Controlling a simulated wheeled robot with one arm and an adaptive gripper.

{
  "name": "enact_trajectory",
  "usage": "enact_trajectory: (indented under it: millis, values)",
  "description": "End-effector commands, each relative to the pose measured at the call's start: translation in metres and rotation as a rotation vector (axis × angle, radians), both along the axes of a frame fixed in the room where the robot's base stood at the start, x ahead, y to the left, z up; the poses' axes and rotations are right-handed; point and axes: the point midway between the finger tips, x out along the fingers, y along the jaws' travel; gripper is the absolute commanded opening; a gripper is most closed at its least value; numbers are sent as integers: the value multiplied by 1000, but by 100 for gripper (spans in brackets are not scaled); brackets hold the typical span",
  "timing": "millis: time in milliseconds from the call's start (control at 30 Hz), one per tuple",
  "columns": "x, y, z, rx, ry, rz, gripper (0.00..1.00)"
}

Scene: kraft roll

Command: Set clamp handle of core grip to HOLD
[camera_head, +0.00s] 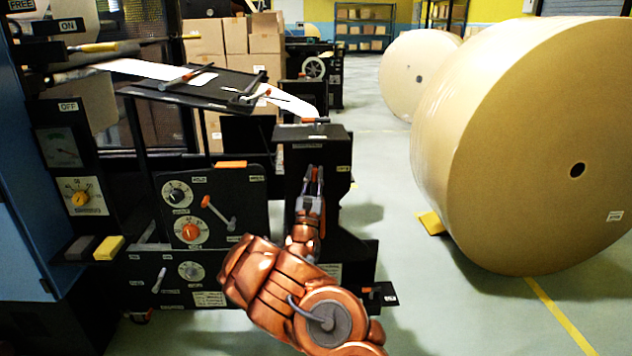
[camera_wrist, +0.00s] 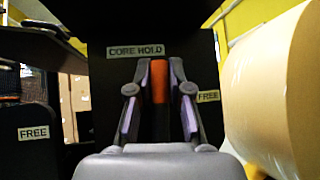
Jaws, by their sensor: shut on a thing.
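The clamp handle of the core grip, an orange-ended lever (camera_wrist: 160,82), stands roughly upright in the middle of the wrist view. My gripper (camera_wrist: 160,68) is shut on it, one finger on each side. Behind it is a black panel with a CORE HOLD label (camera_wrist: 135,50) at upper left and a FREE label (camera_wrist: 208,96) to the right of the fingers. In the head view my gripper (camera_head: 314,175) is at the front of the black post (camera_head: 312,145). The lever's lower part and pivot are hidden by my gripper.
Left of my arm, a black panel carries dials (camera_head: 189,231) and another orange-tipped lever (camera_head: 218,212). A tilted black tray (camera_head: 205,86) with white paper is above. Large kraft rolls (camera_head: 540,150) stand on the right.

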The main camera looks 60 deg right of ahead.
Motion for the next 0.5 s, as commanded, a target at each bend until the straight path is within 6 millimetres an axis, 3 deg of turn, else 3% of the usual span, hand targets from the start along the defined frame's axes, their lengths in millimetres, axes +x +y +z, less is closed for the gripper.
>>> enact_trajectory:
  millis: [500]
  values:
    - [3,2,1,-57,69,3,0]
